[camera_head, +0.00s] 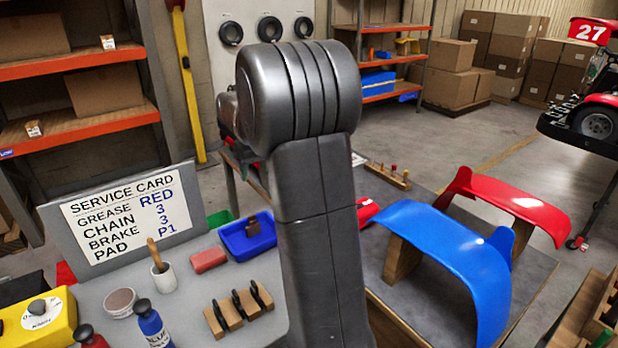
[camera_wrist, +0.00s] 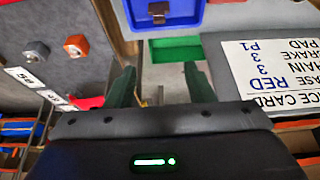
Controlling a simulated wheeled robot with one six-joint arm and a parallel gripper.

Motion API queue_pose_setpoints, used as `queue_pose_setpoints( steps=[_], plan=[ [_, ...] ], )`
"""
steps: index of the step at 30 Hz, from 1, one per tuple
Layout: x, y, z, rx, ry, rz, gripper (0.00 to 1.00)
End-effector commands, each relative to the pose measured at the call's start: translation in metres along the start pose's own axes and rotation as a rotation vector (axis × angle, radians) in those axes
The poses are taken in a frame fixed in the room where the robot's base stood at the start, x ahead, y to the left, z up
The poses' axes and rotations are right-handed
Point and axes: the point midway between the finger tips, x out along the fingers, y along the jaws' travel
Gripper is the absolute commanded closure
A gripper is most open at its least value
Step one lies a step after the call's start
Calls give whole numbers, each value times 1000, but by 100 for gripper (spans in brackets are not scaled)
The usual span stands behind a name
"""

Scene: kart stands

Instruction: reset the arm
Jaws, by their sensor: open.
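My arm rises through the middle of the head view, with a rounded grey joint at its top. My gripper is hidden behind the arm there. In the wrist view my gripper (camera_wrist: 159,68) shows two dark green fingers spread apart with nothing between them. Beyond the fingers are a green tray (camera_wrist: 175,50) and a blue tray (camera_wrist: 183,22) with a small metal part in it. The blue tray (camera_head: 236,243) also shows in the head view, left of my arm, with a dark part in it.
A service card board (camera_head: 125,215) stands on the grey table. Near it are a pot with a brush (camera_head: 164,280), a red block (camera_head: 208,260), brake pads on wooden blocks (camera_head: 238,308) and bottles (camera_head: 150,322). Blue (camera_head: 450,255) and red (camera_head: 515,203) fenders stand right. Open floor lies behind.

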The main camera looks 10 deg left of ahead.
Motion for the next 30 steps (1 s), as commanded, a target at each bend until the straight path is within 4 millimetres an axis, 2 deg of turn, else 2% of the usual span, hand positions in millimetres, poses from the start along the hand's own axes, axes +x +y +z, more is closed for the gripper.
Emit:
queue_pose_setpoints(
  steps=[21,24,30],
  plan=[
    [129,-1,1,-1,-4,-2,52],
    [111,0,-8,-1,3,0,52],
    [96,0,-14,0,1,0,52]
  ],
)
